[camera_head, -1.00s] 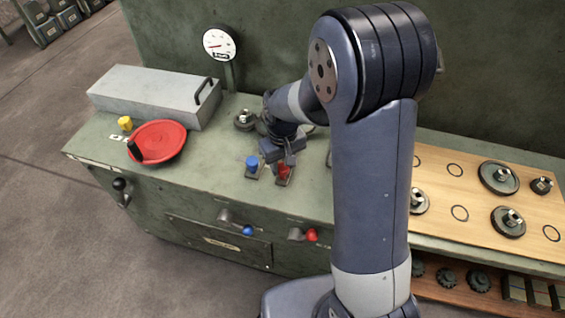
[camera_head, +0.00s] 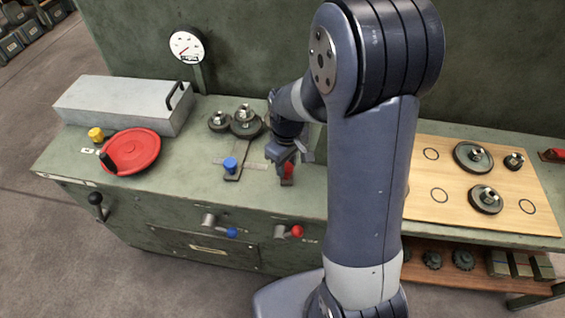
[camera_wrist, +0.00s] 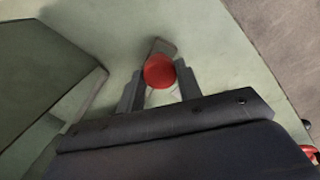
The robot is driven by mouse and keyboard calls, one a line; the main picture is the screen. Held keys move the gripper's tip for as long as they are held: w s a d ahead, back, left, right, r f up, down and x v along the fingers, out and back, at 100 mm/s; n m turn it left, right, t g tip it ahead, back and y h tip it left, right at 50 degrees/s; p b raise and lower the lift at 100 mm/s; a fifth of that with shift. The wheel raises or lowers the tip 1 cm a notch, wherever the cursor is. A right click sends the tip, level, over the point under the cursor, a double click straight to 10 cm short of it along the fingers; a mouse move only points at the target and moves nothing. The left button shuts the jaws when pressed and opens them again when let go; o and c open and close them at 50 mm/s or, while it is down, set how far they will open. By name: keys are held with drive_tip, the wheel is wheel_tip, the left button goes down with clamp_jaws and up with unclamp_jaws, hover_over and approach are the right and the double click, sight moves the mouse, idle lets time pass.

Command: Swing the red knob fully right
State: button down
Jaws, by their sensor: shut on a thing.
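The red knob (camera_head: 288,171) stands on the green bench top, right of a blue knob (camera_head: 230,164), with a gap between them. My gripper (camera_head: 285,162) reaches down over the red knob from behind and partly hides it. In the wrist view the round red top of the knob (camera_wrist: 159,71) sits between the two dark fingers of my gripper (camera_wrist: 161,84), which are shut on it. A grey lever plate shows just beyond the knob there. My arm hides the bench to the right in the head view.
A red handwheel (camera_head: 131,152), a yellow knob (camera_head: 96,134) and a grey box (camera_head: 122,104) are at left. A wooden board (camera_head: 455,205) lies at right.

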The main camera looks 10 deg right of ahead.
drive_tip(key=c, duration=1)
unclamp_jaws()
drive_tip(key=shift+o, duration=0.2)
wheel_tip(320, 180, up, 11)
drive_tip(key=shift+f, duration=0.15)
wheel_tip(320, 180, down, 11)
drive_tip(key=shift+r, duration=0.2)
drive_tip(key=shift+w+a+m, duration=0.2)
drive_tip(key=shift+a+m, duration=0.1)
drive_tip(key=shift+a, duration=0.55)
